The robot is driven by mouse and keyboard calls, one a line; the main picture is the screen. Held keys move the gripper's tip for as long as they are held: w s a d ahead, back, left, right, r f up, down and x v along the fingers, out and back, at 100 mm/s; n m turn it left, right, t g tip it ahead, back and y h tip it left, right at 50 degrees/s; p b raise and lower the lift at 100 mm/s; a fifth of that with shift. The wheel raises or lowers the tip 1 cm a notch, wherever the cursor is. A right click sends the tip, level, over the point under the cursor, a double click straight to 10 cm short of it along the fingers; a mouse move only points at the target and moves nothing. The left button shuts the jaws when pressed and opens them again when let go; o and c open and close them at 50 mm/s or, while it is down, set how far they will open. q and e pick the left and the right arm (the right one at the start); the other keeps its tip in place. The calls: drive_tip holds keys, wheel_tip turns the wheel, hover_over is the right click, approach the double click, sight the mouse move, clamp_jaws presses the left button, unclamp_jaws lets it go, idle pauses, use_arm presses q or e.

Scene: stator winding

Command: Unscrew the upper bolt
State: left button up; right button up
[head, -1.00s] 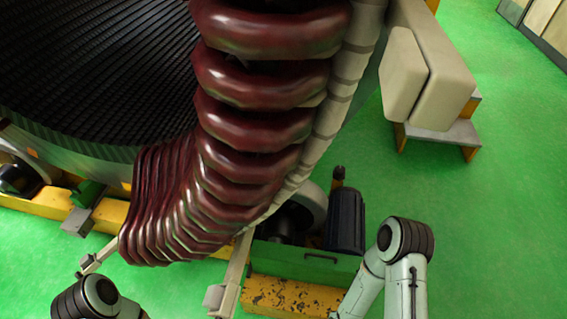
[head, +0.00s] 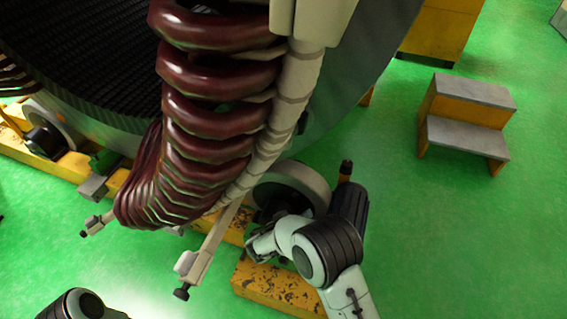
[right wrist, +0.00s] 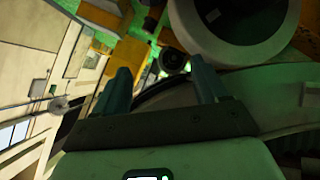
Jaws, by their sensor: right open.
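Which bolt is the upper one I cannot tell. In the head view, a beige bracket arm (head: 212,245) under the winding ends in a small dark bolt (head: 182,292). A second dark bolt (head: 84,233) sits on a similar bracket farther left. My right gripper (head: 254,248) is beside the lower winding, near the first bracket, with its fingertips partly hard to make out. In the right wrist view my right gripper (right wrist: 163,82) is open and empty, with a dark round part (right wrist: 172,60) beyond its fingers. My left gripper is out of view; only the left arm shows.
The stator (head: 350,75) with its dark red coils (head: 210,115) fills the upper left. A roller (head: 300,182) and yellow base beam (head: 285,286) lie close to my right arm. A step stool (head: 470,110) stands at the right. Green floor is free at lower right.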

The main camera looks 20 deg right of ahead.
sight(283, 145)
drive_tip(key=w+a+r+m+t+h, duration=0.1)
drive_tip(key=w+a+r+t, duration=0.25)
drive_tip(key=r, duration=0.45)
drive_tip(key=w+a+r+m+t, duration=0.1)
drive_tip(key=w+a+r+t, duration=0.25)
drive_tip(key=r, duration=0.45)
drive_tip(key=x, duration=1.4)
drive_tip(key=shift+s+d+f+b, duration=0.1)
drive_tip(key=shift+s+d+b, duration=0.15)
drive_tip(key=shift+d+b, duration=0.05)
drive_tip(key=c, duration=1.1)
